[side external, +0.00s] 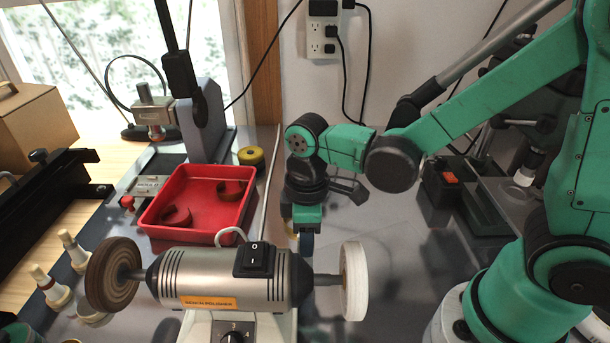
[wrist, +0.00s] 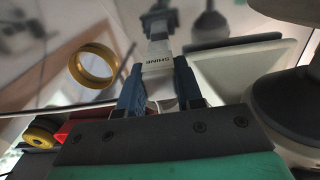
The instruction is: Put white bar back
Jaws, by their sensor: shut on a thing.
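In the wrist view the white bar (wrist: 158,68), with the word SHINE on it, sits between the two blue fingers of my gripper (wrist: 160,88). The fingers are shut on it, and its far end points away from me. In the side view my gripper (side external: 305,240) points down behind the bench polisher (side external: 230,278), between its motor and its white wheel. The bar cannot be made out there; the polisher hides the lower fingers.
The polisher's white wheel (side external: 354,281) is close on the right. A gold ring (wrist: 92,65) shows in the wrist view. Bare metal table (side external: 400,260) lies to the right.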

